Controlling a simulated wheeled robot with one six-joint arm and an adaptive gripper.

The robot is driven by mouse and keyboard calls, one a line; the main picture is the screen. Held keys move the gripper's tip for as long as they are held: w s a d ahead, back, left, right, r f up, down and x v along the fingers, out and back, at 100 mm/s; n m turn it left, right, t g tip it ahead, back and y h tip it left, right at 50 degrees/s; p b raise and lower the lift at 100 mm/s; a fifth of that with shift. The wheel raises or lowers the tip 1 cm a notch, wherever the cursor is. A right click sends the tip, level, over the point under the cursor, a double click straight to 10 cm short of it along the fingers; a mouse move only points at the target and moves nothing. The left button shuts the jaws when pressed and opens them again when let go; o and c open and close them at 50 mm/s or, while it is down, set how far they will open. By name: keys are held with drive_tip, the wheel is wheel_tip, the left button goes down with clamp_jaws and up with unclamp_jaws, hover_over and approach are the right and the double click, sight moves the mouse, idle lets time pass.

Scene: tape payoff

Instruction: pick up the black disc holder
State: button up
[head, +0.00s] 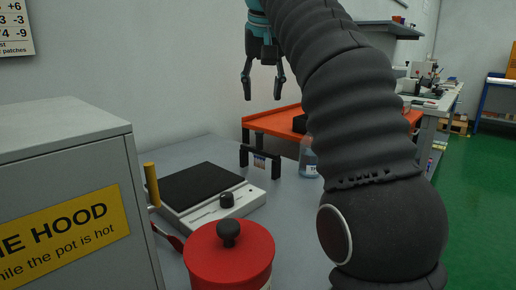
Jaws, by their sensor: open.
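My gripper (263,96) is open and empty, pointing down in front of the pale wall at the upper middle. A small black holder-like frame (276,168) stands on the grey bench, with two uprights, a bar and a small picture or label between them. It shows below my gripper in the picture, apart from it. No disc is clearly visible in it, so I cannot tell for sure that it is the black disc holder. A black object (299,124) on the orange table is partly hidden behind my arm.
A hotplate (207,194) with a dark top sits left of the frame. A red lidded pot (228,258) is in front. A clear bottle (308,163) stands right of the frame, near my arm. A grey cabinet (60,130) blocks the left. The orange table (270,117) is behind.

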sight(260, 132)
drive_tip(key=b+x, duration=0.1)
drive_tip(key=x, duration=0.3)
drive_tip(key=b+x, duration=0.1)
drive_tip(key=x, duration=0.4)
drive_tip(key=b+x, duration=0.1)
drive_tip(key=x, duration=0.3)
drive_tip(key=shift+w+a+f, duration=0.1)
drive_tip(key=shift+w+f, duration=0.15)
drive_tip(key=shift+w, duration=0.15)
clamp_jaws()
